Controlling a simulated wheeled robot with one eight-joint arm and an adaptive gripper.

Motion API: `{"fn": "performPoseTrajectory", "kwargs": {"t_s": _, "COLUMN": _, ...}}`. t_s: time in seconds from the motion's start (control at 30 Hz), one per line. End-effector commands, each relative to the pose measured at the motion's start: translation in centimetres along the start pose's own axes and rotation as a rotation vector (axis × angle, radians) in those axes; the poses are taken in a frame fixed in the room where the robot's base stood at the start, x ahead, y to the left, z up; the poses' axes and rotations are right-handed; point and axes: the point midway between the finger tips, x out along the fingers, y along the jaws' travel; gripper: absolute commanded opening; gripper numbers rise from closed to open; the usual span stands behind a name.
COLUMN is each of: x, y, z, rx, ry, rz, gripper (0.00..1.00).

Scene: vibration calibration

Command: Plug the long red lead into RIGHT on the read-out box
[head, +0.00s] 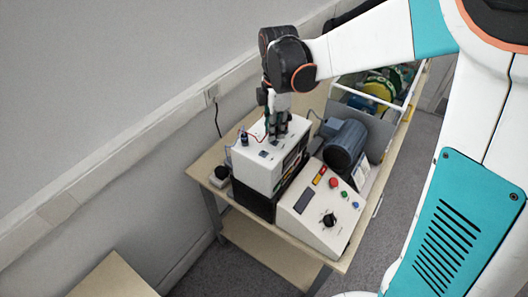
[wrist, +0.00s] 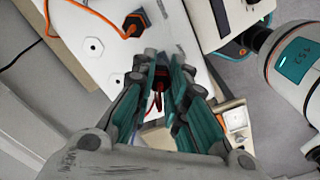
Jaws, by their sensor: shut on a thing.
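The white read-out box (head: 258,172) stands on the bench, on top of a black unit. My gripper (head: 279,134) points down at its top, toward the far right end. In the wrist view my gripper (wrist: 162,78) is shut on a dark plug with red on it (wrist: 158,84), which I take as the red lead's. A thin red wire shows below it between the fingers. The fingers hide most of the plug, and I cannot tell whether its tip touches the box. The box top also shows in the wrist view (wrist: 172,22). The RIGHT marking is not readable.
A dark plug (wrist: 134,23) with an orange cable stands on the box top, near pale hexagonal fittings (wrist: 93,47). A control box with buttons and a knob (head: 318,212) and a grey motor (head: 345,143) stand close by on the right. The wall is close behind.

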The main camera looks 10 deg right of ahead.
Motion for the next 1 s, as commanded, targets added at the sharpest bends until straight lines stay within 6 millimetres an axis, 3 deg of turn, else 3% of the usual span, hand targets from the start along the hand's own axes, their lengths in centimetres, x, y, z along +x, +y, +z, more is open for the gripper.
{"fn": "performPoseTrajectory", "kwargs": {"t_s": 1.0, "x": 0.75, "y": -0.03, "z": 0.0, "rx": -0.01, "ry": 0.0, "rz": 0.0, "gripper": 0.0}}
